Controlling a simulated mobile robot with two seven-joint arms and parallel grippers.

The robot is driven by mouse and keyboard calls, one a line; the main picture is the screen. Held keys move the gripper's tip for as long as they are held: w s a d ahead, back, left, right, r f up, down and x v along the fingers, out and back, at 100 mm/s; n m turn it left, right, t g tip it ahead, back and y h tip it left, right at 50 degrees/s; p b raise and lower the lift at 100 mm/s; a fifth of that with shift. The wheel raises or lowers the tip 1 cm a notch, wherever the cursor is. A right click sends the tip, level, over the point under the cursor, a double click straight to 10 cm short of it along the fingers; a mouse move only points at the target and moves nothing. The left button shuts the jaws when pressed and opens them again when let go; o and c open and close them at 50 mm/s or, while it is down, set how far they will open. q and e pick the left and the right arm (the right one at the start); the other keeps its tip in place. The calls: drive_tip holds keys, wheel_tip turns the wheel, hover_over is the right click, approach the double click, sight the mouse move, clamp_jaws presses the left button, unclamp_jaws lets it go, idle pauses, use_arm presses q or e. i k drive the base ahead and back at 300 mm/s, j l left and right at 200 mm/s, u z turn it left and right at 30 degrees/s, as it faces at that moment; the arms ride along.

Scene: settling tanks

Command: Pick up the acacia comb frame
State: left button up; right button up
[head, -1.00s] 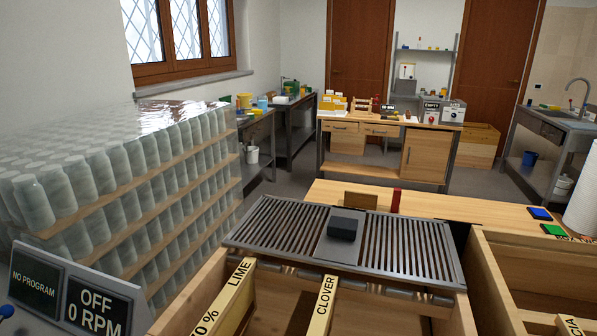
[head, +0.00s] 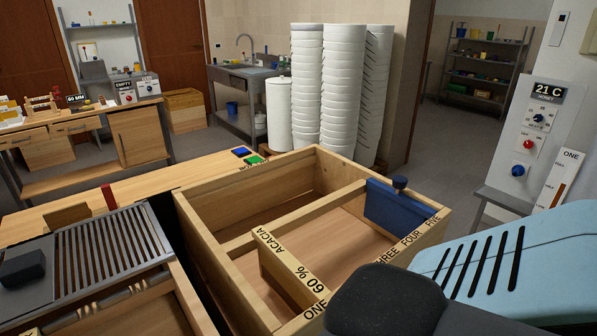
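The acacia comb frame (head: 283,262) is a wooden bar lettered ACACIA and 60 %. It sits in the front part of a wooden box (head: 191,228), close to the edge marking ONE. The box edge also reads THREE, FOUR and FIVE. Most of the frame below its top bar is hidden inside the box.
A blue panel with a dark knob (head: 400,183) stands in the box's right end. A slatted metal rack (head: 110,245) with a dark block (head: 22,267) lies to the left. White stacks (head: 340,90) stand behind. A control panel (head: 535,140) is at right.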

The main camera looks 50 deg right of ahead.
sight(296, 285)
drive_tip(key=k+l+z, duration=0.1)
drive_tip(key=l+z, duration=0.2)
drive_tip(key=z, duration=0.15)
drive_tip(key=k+l+z, duration=0.1)
drive_tip(key=l+z, duration=0.35)
drive_tip(key=k+z, duration=0.1)
drive_tip(key=k+j, duration=0.05)
drive_tip(key=k, duration=0.05)
